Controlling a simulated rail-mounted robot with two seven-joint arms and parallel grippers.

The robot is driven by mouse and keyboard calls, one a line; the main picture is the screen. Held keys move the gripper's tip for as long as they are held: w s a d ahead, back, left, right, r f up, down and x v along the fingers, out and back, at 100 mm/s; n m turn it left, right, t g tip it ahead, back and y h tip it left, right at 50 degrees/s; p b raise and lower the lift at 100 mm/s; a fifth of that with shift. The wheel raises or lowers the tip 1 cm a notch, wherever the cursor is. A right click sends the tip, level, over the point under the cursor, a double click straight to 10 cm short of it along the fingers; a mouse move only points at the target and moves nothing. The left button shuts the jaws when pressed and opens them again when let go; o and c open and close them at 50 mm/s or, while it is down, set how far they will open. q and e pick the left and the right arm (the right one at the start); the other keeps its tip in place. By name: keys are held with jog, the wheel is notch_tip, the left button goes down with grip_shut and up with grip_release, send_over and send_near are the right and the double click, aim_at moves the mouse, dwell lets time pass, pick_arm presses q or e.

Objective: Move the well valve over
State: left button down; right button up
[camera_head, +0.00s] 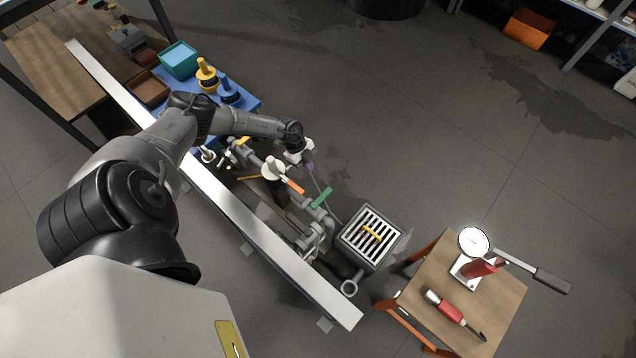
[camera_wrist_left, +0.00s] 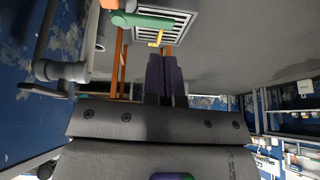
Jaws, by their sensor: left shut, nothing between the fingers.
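Several valve handles sit along the grey pipework, and I cannot tell which one is the well valve. An orange handle (camera_head: 295,186) and a green handle (camera_head: 321,198) show in the head view. The green handle (camera_wrist_left: 142,20) is at the upper left of the left wrist view. A yellow bar (camera_head: 372,233) lies over a square slotted grate (camera_head: 357,247); both also show beyond the fingers in the left wrist view. My left gripper (camera_head: 309,167) is above the pipes, beyond the orange handle. Its purple fingers (camera_wrist_left: 166,78) are closed together and empty. My right gripper is not in view.
A long pale rail (camera_head: 215,185) runs beside the pipes. A blue surface with yellow (camera_head: 206,76) and blue (camera_head: 228,90) knobbed items stands behind. Floor beyond the pipes is clear.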

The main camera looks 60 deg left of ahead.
aim_at(321, 198)
pick_arm(q)
jog(key=b+x, duration=0.8)
jog(key=x, duration=0.3)
jog(key=shift+s+d+f+g, duration=0.15)
jog(key=shift+d+f+g, duration=0.05)
jog(key=shift+g, duration=0.1)
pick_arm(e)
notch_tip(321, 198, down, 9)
pick_arm(q)
jog(key=shift+d, duration=0.15)
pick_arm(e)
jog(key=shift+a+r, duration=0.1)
pick_arm(q)
jog(key=shift+w+m, duration=0.25)
jog(key=shift+m, duration=0.05)
